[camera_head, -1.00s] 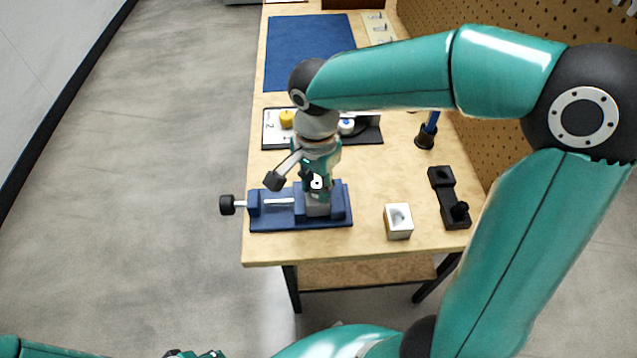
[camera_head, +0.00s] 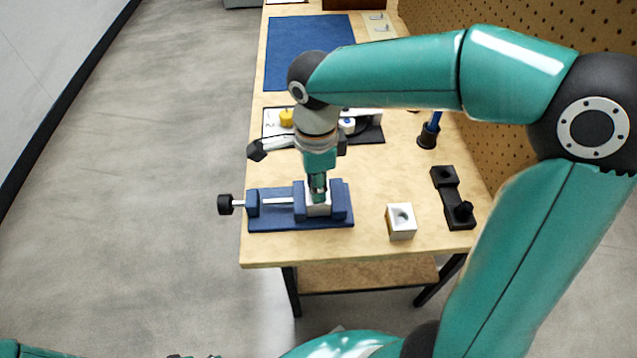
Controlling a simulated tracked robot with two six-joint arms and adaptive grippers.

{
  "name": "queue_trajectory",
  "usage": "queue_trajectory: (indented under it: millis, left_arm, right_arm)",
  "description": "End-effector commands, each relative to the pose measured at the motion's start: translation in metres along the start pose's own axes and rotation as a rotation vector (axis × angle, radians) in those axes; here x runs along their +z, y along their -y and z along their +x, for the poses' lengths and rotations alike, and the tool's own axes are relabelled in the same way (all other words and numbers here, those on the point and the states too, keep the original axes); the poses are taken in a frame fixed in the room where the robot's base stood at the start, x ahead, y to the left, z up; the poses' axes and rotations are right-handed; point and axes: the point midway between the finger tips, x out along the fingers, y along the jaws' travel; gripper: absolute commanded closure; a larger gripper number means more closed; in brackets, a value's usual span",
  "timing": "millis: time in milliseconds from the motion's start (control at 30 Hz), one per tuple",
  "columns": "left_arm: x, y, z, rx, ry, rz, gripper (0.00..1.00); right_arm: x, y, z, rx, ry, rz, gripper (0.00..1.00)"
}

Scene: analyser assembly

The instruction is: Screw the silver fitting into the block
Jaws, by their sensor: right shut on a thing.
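The block (camera_head: 319,211) is pale grey and sits clamped between the jaws of a blue vise (camera_head: 284,221) near the table's front left. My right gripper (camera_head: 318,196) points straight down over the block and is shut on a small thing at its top. That thing is mostly hidden by the fingers; the silver fitting cannot be made out clearly, and I cannot tell how deep it sits in the block. My left gripper is barely at the bottom edge of the picture, where only a dark scrap of it shows, far from the vise.
A white cube with a round hollow (camera_head: 400,222) stands right of the vise. A black holder (camera_head: 453,198) lies beyond it. A tray with a yellow piece (camera_head: 286,117), a blue-handled tool (camera_head: 430,131) and a blue mat (camera_head: 305,47) lie farther back. A pegboard (camera_head: 520,70) borders the right.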

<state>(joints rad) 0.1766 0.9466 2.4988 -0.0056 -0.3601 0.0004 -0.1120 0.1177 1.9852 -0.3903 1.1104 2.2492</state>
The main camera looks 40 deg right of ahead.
Motion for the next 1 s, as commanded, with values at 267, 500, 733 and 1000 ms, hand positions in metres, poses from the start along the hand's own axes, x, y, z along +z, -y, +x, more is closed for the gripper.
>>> queue_trajectory:
  millis: [267, 500, 733, 1000]
  left_arm:
    - [0.0, 0.0, 0.0001, 0.0, 0.0, 0.0, 0.6]
    - [0.0, 0.0, 0.0, 0.0, 0.0, 0.0, 0.6]
    - [0.0, 0.0, 0.0001, 0.0, 0.0, 0.0, 0.6]
    - [0.0, 0.0, 0.0, 0.0, 0.0, 0.0, 0.6]
  right_arm:
    - [0.0006, -0.0017, 0.0004, 0.006, 0.0, 0.015, 0.66]
    - [0.0003, -0.0008, 0.0001, 0.003, 0.0, 0.013, 0.42]
    - [0.0001, -0.0003, -0.0001, 0.001, 0.0, 0.013, 0.25]
    - [0.0, -0.0001, -0.0002, 0.0, 0.0, 0.012, 0.13]
